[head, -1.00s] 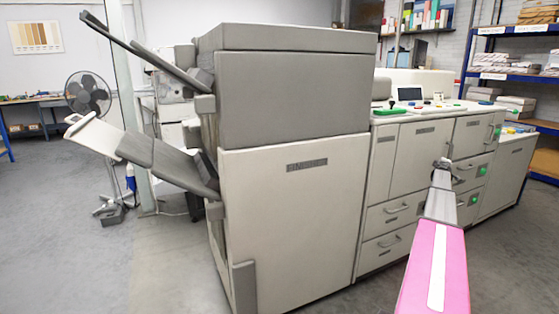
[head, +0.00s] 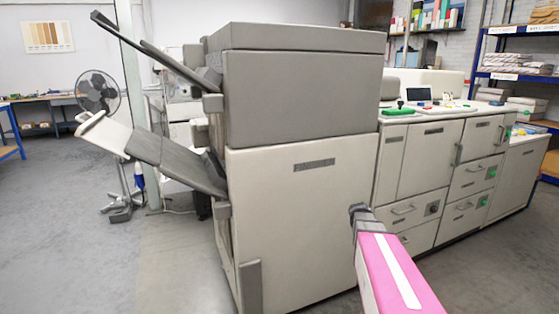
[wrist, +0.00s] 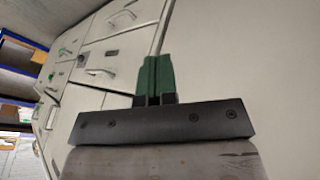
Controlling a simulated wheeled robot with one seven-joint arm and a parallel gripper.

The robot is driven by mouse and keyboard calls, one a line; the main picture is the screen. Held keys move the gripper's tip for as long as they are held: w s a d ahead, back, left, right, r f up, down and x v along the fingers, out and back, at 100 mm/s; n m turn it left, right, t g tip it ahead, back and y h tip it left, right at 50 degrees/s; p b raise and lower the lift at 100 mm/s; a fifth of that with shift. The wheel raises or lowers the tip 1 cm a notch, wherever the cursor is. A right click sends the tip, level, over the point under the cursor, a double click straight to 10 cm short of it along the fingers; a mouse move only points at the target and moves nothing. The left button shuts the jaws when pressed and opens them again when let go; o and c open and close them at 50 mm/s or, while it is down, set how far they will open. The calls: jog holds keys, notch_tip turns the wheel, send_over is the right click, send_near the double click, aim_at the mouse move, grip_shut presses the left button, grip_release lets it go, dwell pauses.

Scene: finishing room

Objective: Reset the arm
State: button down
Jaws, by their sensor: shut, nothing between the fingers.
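My arm shows in the head view as a pink link with a white stripe, reaching in from the lower right. My gripper is hidden behind its own arm in the head view. In the wrist view my gripper (wrist: 154,76) shows its green fingers side by side, shut and empty. Beyond the fingers is the pale panel of the large printing machine (head: 290,190), with its drawer fronts to the left. The fingers hold nothing, and I cannot tell how far they are from the panel.
The machine's lower section (head: 425,150) has doors and drawers with handles. A paper tray (head: 103,133) juts out left. A fan (head: 97,92) stands behind it. Blue shelving (head: 515,70) is at the right. Grey floor (head: 60,230) is clear at the left.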

jog(key=s+a+f+g+y, duration=0.2)
jog(key=s+a+g+y, duration=0.2)
jog(key=s+a, duration=1.4)
jog(key=s, duration=0.3)
jog(key=shift+s+a+g, duration=0.2)
jog(key=shift+s+g, duration=0.1)
jog(key=shift+s, duration=0.1)
